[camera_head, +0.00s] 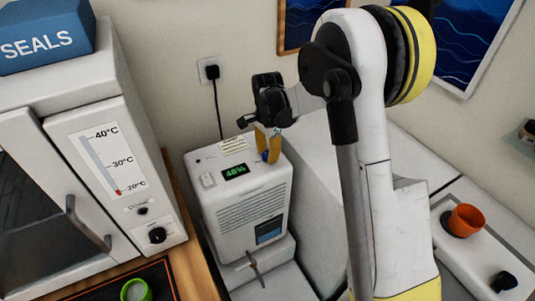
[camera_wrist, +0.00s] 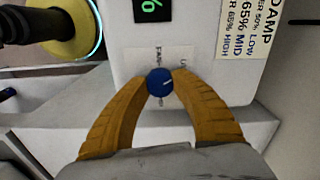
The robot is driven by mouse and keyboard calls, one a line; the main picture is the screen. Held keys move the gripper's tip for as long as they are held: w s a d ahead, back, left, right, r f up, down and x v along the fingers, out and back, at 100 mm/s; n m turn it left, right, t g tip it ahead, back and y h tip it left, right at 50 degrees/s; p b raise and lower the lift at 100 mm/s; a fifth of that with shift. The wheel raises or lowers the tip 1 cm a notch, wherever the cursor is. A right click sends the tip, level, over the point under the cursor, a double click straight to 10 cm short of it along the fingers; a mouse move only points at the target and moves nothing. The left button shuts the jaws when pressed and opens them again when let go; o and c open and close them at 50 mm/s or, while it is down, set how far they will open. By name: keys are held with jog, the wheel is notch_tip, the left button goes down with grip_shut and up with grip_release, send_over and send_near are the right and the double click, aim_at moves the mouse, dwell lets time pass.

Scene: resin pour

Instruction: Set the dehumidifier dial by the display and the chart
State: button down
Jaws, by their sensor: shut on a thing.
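The white dehumidifier (camera_head: 245,205) stands in the middle of the head view. Its green display (camera_head: 236,172) seems to read 46%, though the digits are small; the wrist view shows only its percent sign (camera_wrist: 149,6). The chart (camera_wrist: 240,28) is a label headed DAMP, partly cut off, with LOW, MID and HIGH lines. My gripper (camera_wrist: 160,84) has its two orange fingers closed on the sides of the blue dial (camera_wrist: 160,81). The dial has a white pointer mark aimed to the right and slightly up. Lettering around the dial is partly hidden. In the head view my gripper (camera_head: 268,148) hides the dial.
A white oven-like cabinet (camera_head: 85,160) with a temperature scale and a SEALS box (camera_head: 45,35) stands at left. A green cup (camera_head: 135,290) is at bottom left. A cord hangs from the wall socket (camera_head: 210,71) behind the dehumidifier.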

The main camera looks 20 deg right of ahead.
aim_at(268, 154)
dwell(0.4)
jog(key=c, duration=1)
grip_release()
notch_tip(268, 154, up, 12)
